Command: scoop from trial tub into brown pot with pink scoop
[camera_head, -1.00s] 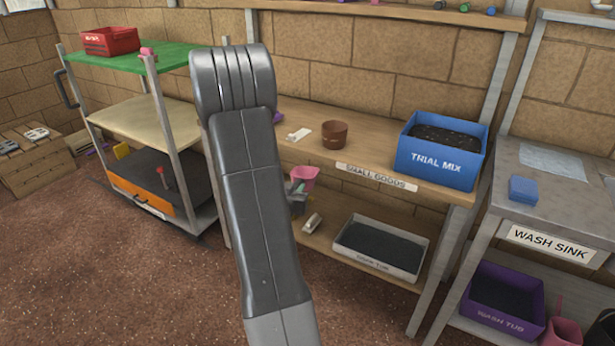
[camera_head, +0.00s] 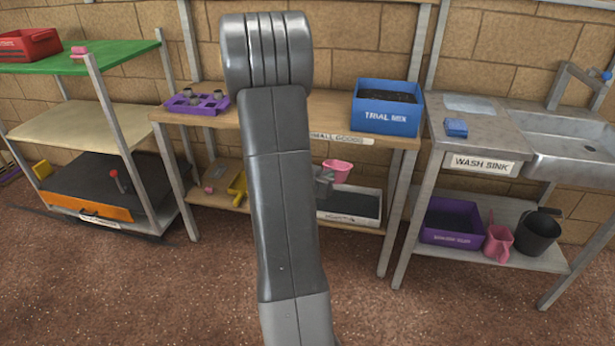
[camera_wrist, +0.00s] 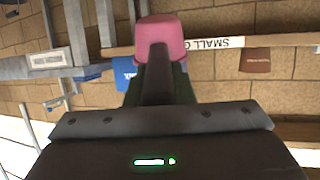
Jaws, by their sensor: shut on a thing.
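My gripper (camera_head: 324,180) is shut on the pink scoop (camera_head: 337,171), held in front of the bench, below its top in the picture. In the wrist view the scoop (camera_wrist: 160,38) is straight ahead of the jaws. The blue trial tub (camera_head: 388,121), marked TRIAL MIX and filled with dark mix, stands on the right of the bench top. Part of it shows in the wrist view (camera_wrist: 122,78), which looks upside down. The brown pot (camera_wrist: 255,60) shows there too, at the bench edge. My arm hides it in the head view.
A purple tray (camera_head: 197,103) with small pots stands on the bench's left. A white-rimmed dark tub (camera_head: 350,219) sits on the lower shelf. The sink bench (camera_head: 455,107) is at right, with a purple tub (camera_head: 452,221) and a pink jug (camera_head: 498,241) below. Floor in front is clear.

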